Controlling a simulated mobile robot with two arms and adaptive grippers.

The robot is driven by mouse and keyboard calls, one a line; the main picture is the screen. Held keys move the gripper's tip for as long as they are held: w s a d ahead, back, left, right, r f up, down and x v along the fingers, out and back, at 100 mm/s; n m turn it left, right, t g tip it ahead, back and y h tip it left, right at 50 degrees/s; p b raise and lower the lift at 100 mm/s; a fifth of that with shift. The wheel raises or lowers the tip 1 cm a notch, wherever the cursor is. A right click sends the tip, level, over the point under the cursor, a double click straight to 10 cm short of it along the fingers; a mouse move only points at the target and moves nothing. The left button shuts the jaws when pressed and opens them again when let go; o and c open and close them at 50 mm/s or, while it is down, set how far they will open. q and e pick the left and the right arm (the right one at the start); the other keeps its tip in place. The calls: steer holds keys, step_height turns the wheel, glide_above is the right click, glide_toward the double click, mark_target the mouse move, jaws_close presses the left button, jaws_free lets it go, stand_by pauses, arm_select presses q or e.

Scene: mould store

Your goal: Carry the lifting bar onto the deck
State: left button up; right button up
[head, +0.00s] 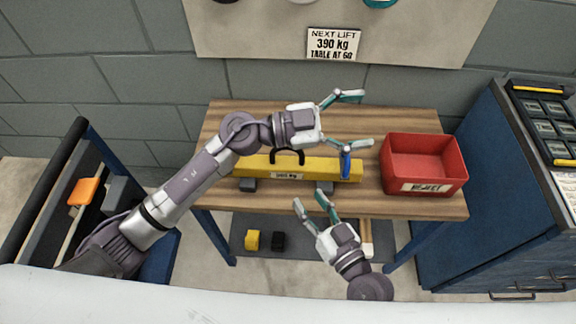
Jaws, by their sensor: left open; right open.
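The yellow lifting bar (322,168) lies across the wooden table (420,206) on two dark blocks. It has a black loop handle (287,156) on top, a small label with a weight in kg on its front, and a blue piece (346,163) near its right end. My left gripper (364,119) is open and empty, above and behind the bar's right part; its arm crosses in front of the bar's left end. My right gripper (312,203) is open and empty in front of the bar, near the table's front edge. I cannot tell which surface is the deck.
A red bin (424,142) marked as a reject bin stands at the table's right. A blue cabinet (480,200) is to the right. A dark rack (62,190) with an orange item stands at the left. A lower shelf (291,222) holds small yellow and black blocks.

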arm_select(q)
step_height(320, 180, down, 4)
steer(key=s+m+g+y, duration=0.1)
steer(key=m+g+y, duration=0.1)
steer(key=g+y, duration=0.1)
arm_select(e)
steer(key=d+m+t+h, duration=0.1)
arm_select(q)
steer(key=n+y, duration=0.5)
steer(key=y, duration=1.1)
glide_above(258, 162)
step_height(258, 162, down, 8)
arm_select(e)
steer(key=m+t+h, duration=0.2)
steer(key=m+h, duration=0.4)
steer(key=h, duration=0.2)
glide_toward(348, 166)
arm_select(q)
steer(key=shift+w+a+f, duration=0.1)
steer(key=shift+w, duration=0.05)
arm_select(e)
steer(key=shift+s+f, duration=0.25)
steer(key=shift+s, duration=0.05)
arm_select(q)
step_height(348, 166, down, 14)
steer(key=shift+r, duration=0.1)
arm_select(e)
steer(key=w, duration=1.3)
steer(key=shift+w, duration=0.4)
